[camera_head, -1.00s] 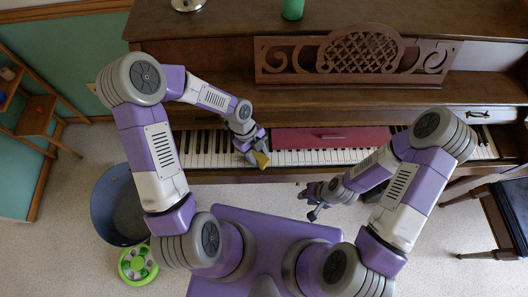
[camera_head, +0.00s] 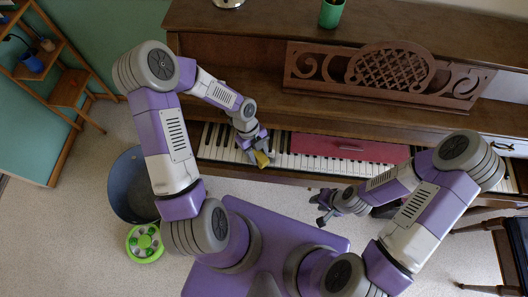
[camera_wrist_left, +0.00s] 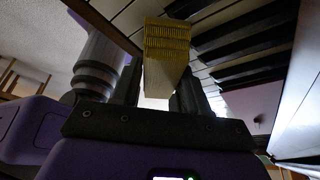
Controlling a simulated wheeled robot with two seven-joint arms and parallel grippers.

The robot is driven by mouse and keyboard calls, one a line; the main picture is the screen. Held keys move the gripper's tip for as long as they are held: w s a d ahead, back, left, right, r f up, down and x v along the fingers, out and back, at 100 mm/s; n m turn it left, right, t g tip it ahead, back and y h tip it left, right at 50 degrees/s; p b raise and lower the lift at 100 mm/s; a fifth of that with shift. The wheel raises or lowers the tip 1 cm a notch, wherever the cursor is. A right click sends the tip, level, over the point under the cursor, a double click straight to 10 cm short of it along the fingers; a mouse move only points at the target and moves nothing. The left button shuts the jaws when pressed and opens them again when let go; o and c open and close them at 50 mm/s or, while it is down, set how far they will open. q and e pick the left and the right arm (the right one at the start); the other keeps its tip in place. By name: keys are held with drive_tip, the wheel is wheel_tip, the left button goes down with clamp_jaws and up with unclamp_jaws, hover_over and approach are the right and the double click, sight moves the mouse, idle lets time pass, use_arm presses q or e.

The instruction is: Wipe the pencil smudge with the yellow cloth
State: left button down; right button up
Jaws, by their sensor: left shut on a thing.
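The yellow cloth (camera_head: 262,159) is held in my left gripper (camera_head: 256,150), over the front of the white piano keys (camera_head: 217,141), left of the red panel. In the left wrist view, the cloth (camera_wrist_left: 166,42) stands out as a ribbed yellow block between the two dark fingers, with the keys behind it. I cannot tell whether the cloth touches the keys. I cannot make out the pencil smudge in either view. My right gripper (camera_head: 318,208) is empty, its fingers apart, in front of the keyboard over the floor side.
A red panel (camera_head: 350,148) lies over the keys. A carved music stand (camera_head: 385,75) and a green cup (camera_head: 331,14) are above. A dark blue bin (camera_head: 131,187) and a green round object (camera_head: 144,243) stand on the floor at left. A dark bench (camera_head: 513,252) is at right.

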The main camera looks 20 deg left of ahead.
use_arm(q)
drive_tip(key=shift+s+a+p, duration=0.3)
drive_tip(key=shift+a+p, duration=0.15)
drive_tip(key=shift+a, duration=0.6)
drive_tip(key=shift+s+a+p, duration=0.25)
drive_tip(key=shift+a+p, duration=0.15)
drive_tip(key=shift+a, duration=0.6)
wheel_tip(320, 180, up, 6)
drive_tip(key=p, duration=0.5)
drive_tip(key=shift+w+d+r+p, duration=0.1)
drive_tip(key=shift+r+p, duration=0.05)
drive_tip(key=shift+p, duration=0.2)
wheel_tip(320, 180, up, 3)
drive_tip(key=p, duration=0.2)
drive_tip(key=shift+p, duration=0.35)
